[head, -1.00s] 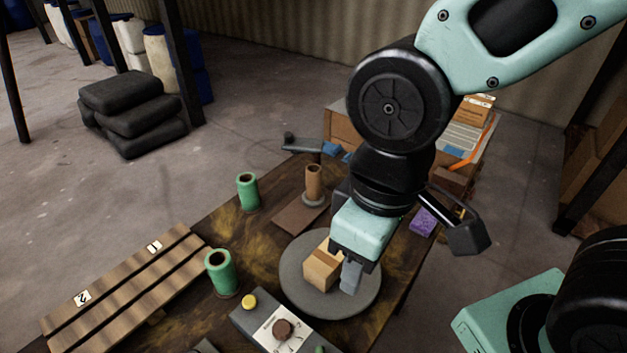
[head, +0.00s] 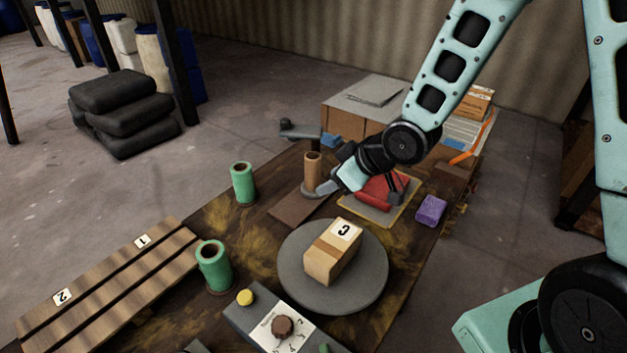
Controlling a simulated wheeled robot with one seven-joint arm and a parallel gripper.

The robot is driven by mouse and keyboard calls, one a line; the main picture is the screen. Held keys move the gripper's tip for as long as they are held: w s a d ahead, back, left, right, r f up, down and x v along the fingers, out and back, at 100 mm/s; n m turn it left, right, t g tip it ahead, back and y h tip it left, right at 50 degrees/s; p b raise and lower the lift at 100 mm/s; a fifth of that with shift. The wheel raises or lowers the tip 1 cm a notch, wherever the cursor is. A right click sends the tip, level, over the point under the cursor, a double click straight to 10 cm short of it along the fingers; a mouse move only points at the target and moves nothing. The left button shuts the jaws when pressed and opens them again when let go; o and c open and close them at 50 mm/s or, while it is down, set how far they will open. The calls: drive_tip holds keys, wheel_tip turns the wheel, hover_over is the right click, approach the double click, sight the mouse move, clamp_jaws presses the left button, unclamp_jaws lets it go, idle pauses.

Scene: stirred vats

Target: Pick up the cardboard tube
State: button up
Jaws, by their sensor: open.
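The brown cardboard tube (head: 312,168) stands upright on a small grey round base near the back of the table. My gripper (head: 323,187) is low and just right of the tube, pointing left toward its lower part. It is open. A grey finger overlaps the tube's lower right side in the picture; I cannot tell whether it touches or whether the tube is between the fingers. The other finger is not clear.
A box marked C (head: 330,262) sits on a round grey turntable (head: 374,285). Green tubes (head: 243,183) stand to the left. A red thing (head: 378,190) on a yellow-edged mat, a purple block (head: 431,209) and a control box (head: 262,327) are nearby.

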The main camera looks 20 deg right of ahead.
drive_tip(key=w+d+f+t+y+b, duration=0.2)
drive_tip(key=w+d+f+t, duration=0.1)
drive_tip(key=w+d+f, duration=0.15)
drive_tip(key=m+t+y+b, duration=0.1)
drive_tip(key=t+y+b, duration=0.1)
drive_tip(key=t, duration=0.1)
approach(320, 168)
drive_tip(key=p+x, duration=0.2)
drive_tip(key=x, duration=0.7)
drive_tip(key=shift+r+p+x, duration=0.25)
drive_tip(key=shift+p+x, duration=0.1)
drive_tip(key=shift+x, duration=0.95)
drive_tip(key=shift+r+p+x, duration=0.2)
drive_tip(key=shift+p+x, duration=0.15)
drive_tip(key=shift+x, duration=0.9)
drive_tip(key=c, duration=0.6)
